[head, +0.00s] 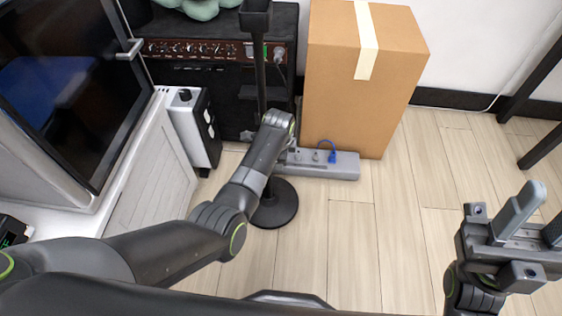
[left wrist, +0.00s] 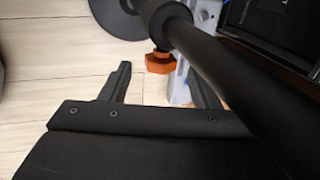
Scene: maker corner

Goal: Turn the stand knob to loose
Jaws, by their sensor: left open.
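The stand is a black pole (head: 260,75) on a round black base (head: 273,205), in the middle of the head view. In the left wrist view its pole (left wrist: 225,70) runs from the top towards the lower right. The orange stand knob (left wrist: 158,62) shows beside the pole there; my left arm hides it in the head view. My left gripper (left wrist: 162,85) is open, with the knob just beyond and between its fingertips, not gripped. Its fingers are hidden in the head view. My right gripper (head: 541,212) is open and empty at the far right.
A cardboard box (head: 360,90) stands right of the pole, with a grey power strip (head: 342,166) before it. A black amplifier (head: 210,75) is behind the stand. A white cabinet (head: 150,190) is on the left. The wooden floor (head: 350,240) in front is clear.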

